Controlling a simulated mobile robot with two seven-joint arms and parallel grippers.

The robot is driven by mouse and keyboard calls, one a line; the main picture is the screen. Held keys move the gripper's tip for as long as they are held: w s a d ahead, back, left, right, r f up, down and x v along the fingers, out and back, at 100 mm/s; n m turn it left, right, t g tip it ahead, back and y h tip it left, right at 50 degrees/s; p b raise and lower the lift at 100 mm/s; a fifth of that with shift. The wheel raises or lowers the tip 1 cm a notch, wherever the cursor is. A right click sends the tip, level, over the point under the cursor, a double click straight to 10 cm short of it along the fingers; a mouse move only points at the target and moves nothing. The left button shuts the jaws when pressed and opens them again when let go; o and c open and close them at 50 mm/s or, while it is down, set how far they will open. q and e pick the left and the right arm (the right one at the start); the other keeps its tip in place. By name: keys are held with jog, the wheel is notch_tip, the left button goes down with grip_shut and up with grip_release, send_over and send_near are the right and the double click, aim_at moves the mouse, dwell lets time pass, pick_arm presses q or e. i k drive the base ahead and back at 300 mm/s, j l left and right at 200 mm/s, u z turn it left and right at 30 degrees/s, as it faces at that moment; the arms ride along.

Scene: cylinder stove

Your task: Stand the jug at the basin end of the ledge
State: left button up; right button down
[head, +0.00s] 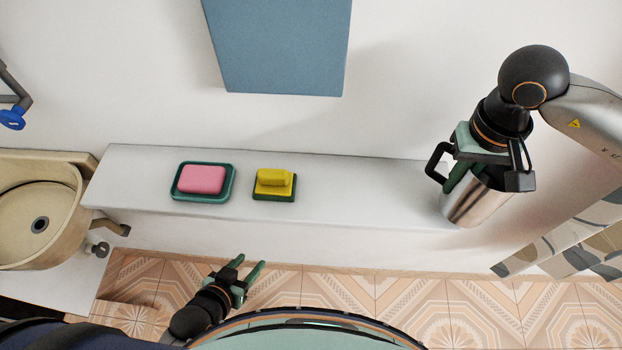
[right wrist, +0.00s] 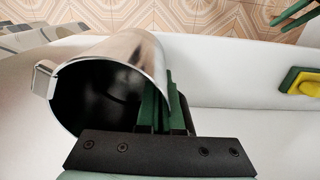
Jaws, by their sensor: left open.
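The jug (head: 472,205) is a shiny metal vessel with a dark inside, at the right end of the pale ledge (head: 350,185). The right wrist view shows its open mouth and wall (right wrist: 135,52). My right gripper (head: 462,176) is at its rim, with its green fingers (right wrist: 155,108) close together on the jug's wall. A black handle loop (head: 436,163) shows left of these fingers. I cannot tell whether the jug's base touches the ledge. The basin (head: 38,215) is beyond the ledge's left end. My left gripper (head: 248,273) is open and empty, in front of the ledge.
A pink soap (head: 202,179) in a teal dish (head: 177,189) and a yellow sponge-like block (head: 272,178) on a green base (head: 287,196) lie on the ledge's left half. A blue box (head: 280,45) hangs above.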

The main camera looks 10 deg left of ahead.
aim_at(133, 181)
jog(key=k+j, duration=0.15)
jog(key=j, duration=0.15)
jog(key=k+j, duration=0.2)
jog(key=k+j+u, duration=0.1)
jog(key=u, duration=0.3)
jog(key=j+u, duration=0.35)
jog(key=u, duration=0.95)
